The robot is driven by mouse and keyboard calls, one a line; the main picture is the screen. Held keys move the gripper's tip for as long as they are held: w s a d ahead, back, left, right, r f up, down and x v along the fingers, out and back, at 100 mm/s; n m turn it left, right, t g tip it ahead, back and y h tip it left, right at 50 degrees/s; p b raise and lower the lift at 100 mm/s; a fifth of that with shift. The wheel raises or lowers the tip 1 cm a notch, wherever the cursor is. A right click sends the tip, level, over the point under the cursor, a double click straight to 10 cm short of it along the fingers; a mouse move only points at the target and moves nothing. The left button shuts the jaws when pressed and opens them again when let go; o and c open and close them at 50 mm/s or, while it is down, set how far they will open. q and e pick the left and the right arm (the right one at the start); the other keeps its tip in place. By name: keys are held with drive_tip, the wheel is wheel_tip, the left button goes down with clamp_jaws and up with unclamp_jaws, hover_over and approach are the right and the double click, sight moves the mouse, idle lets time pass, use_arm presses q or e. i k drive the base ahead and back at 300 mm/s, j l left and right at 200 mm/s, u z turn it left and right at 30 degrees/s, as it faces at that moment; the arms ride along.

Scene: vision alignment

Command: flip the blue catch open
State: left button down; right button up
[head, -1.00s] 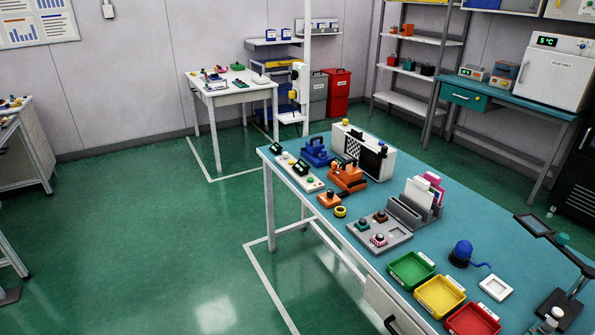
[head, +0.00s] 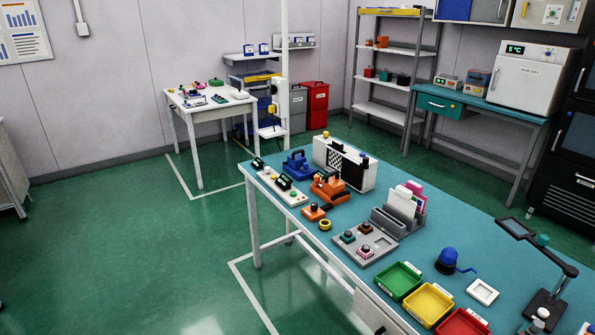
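A blue catch (head: 297,163) with a raised handle-like part stands near the far left end of the teal-topped workbench (head: 470,222). It is small at this distance, and I cannot tell the position of its moving part. An orange device (head: 328,187) of similar build stands just in front of it, to the right. Neither of my grippers shows in the head view.
A white panel with several buttons (head: 275,183) lies left of the catch, and a white box with a checkered face (head: 344,165) stands behind it. Green (head: 399,280) and yellow (head: 428,303) trays sit at the near edge. Green floor is free left of the bench.

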sight(305, 169)
drive_tip(key=i+j+z, duration=0.1)
drive_tip(key=i+j, duration=0.25)
drive_tip(key=i+j+z, duration=0.1)
drive_tip(key=i+j, duration=0.25)
drive_tip(key=i+j+z, duration=0.1)
drive_tip(key=i+j, duration=0.2)
drive_tip(key=j, duration=0.15)
drive_tip(key=i+j+z, duration=0.1)
drive_tip(key=i+j, duration=0.2)
drive_tip(key=j, duration=0.15)
drive_tip(key=i+j+z, duration=0.1)
drive_tip(key=i+j, duration=0.2)
drive_tip(key=j, duration=0.15)
